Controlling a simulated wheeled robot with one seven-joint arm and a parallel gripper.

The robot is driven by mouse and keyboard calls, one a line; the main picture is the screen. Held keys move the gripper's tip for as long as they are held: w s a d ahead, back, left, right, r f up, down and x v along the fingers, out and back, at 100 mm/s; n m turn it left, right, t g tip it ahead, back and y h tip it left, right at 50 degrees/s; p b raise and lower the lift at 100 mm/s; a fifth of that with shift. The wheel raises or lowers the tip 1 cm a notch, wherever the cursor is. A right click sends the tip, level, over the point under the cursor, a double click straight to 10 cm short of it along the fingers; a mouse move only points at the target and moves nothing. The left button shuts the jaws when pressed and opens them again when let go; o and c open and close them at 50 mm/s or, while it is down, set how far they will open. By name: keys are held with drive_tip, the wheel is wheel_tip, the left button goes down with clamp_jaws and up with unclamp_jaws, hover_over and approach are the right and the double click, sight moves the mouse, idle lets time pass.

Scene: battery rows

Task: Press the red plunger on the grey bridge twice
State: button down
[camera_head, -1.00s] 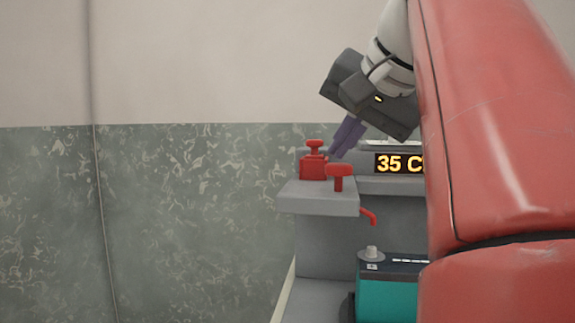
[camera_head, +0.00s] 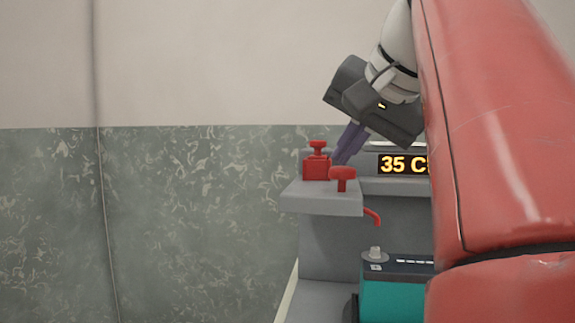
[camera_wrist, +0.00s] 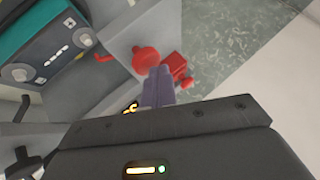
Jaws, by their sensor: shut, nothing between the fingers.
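The grey bridge (camera_head: 318,199) is a ledge standing above the bench. The red plunger (camera_head: 342,174), with a round flat head on a short stem, stands upright at its front right. In the wrist view the plunger head (camera_wrist: 146,59) lies just beyond my fingertips. My gripper (camera_head: 338,161) points down and to the left, fingers together and empty, its tips beside the plunger head and a red block. The fingers also show in the wrist view (camera_wrist: 158,72). I cannot tell whether they touch either red part.
The red block (camera_head: 316,168) with a knob on top stands behind and left of the plunger. An amber display (camera_head: 403,165) stands behind. The left is open, back to the wall.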

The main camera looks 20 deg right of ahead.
sight(346, 170)
drive_tip(key=shift+f+b, duration=0.4)
drive_tip(key=shift+f, duration=0.15)
idle(0.6)
drive_tip(key=shift+r+p, duration=1.45)
drive_tip(key=shift+p, duration=0.1)
drive_tip(key=shift+r, duration=0.1)
wheel_tip(346, 170, up, 2)
drive_tip(key=p, duration=0.2)
drive_tip(key=shift+r+p, duration=0.25)
drive_tip(key=shift+p, duration=0.15)
drive_tip(key=shift+r, duration=1.15)
drive_tip(key=shift+w+a, duration=0.1)
drive_tip(key=shift+a, duration=0.05)
idle(0.5)
